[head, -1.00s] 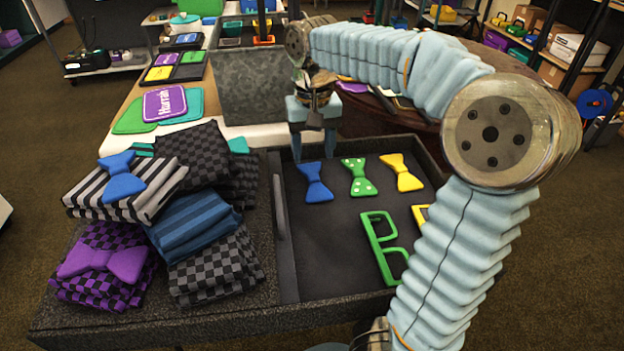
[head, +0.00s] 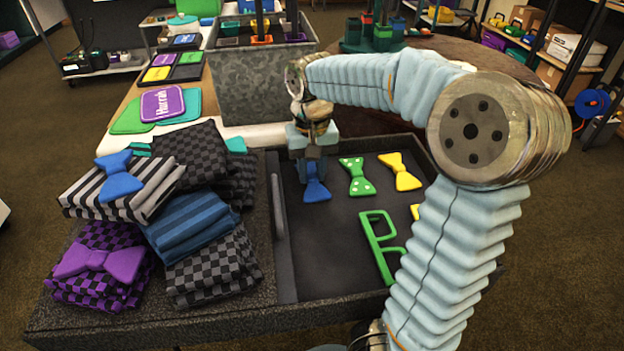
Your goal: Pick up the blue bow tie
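A blue bow tie (head: 316,191) lies in the dark tray (head: 345,270), at the left end of a row of bow ties. My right gripper (head: 312,178) points down over its upper part, with the fingers spread to either side of it. The gripper hides the tie's top end, and I cannot tell whether the fingers touch it. A second blue bow tie (head: 119,176) rests on a striped folded cloth (head: 95,195) on the left pile. My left gripper is not in view.
A green dotted bow tie (head: 356,176) and a yellow bow tie (head: 400,171) lie right of the gripper. Green glasses frames (head: 379,245) lie nearer. A metal bin (head: 240,90) stands just behind the tray. Folded cloths (head: 210,265) are piled at left.

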